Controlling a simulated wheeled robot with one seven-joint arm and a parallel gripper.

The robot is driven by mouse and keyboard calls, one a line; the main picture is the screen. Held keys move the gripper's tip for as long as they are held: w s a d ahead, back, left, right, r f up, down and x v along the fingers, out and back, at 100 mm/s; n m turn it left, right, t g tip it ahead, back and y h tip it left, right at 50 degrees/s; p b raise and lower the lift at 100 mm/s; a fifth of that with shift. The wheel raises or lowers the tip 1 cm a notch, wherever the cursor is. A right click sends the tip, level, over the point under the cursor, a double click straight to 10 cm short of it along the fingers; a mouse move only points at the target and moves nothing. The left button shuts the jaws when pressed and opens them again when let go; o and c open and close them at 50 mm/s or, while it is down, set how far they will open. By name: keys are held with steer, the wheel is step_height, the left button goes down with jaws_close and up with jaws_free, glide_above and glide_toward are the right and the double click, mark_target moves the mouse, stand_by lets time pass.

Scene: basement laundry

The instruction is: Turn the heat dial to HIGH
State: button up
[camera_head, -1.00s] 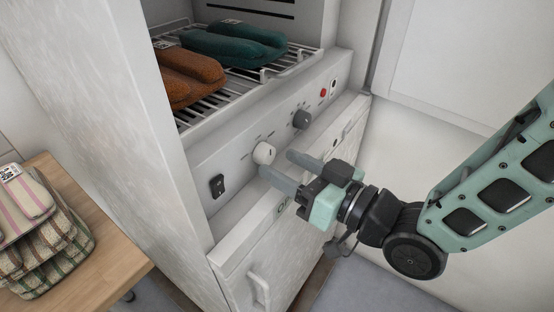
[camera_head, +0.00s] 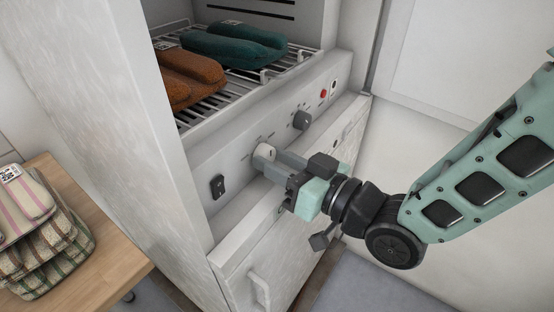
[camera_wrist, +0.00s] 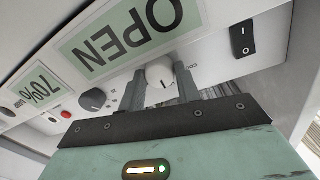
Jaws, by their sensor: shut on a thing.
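The white dial (camera_head: 265,153) sits on the sloped control panel (camera_head: 236,161) of the white cabinet, left of a dark grey dial (camera_head: 302,120). My gripper (camera_head: 268,162) is shut on the white dial, one finger on each side of it. In the wrist view the white dial (camera_wrist: 160,73) shows between the two fingers (camera_wrist: 161,88), its pointer hard to read. The dark grey dial (camera_wrist: 93,100) is beside it there. Labels around the dials are too small or partly covered to read fully; I cannot tell which is the heat dial.
A black rocker switch (camera_head: 218,186) is left of the white dial, and a red button (camera_head: 323,93) is at the panel's right. Orange (camera_head: 190,78) and teal (camera_head: 235,45) cloth items lie on the wire rack above. Folded cloths (camera_head: 45,240) lie on the wooden table at left.

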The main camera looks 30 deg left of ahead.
steer(key=m+p, duration=0.1)
steer(key=m, duration=0.1)
steer(key=m+p, duration=0.1)
steer(key=m, duration=0.2)
steer(key=shift+w+r+m, duration=0.1)
steer(key=shift+r+m, duration=0.1)
steer(key=shift+m, duration=0.1)
steer(key=m+p, duration=0.2)
steer(key=m, duration=0.3)
steer(key=shift+m+h+p, duration=0.3)
steer(key=shift+p, duration=0.1)
steer(key=shift+f, duration=0.1)
steer(key=o, duration=1)
steer(key=shift+f, duration=0.1)
steer(key=shift+g, duration=0.4)
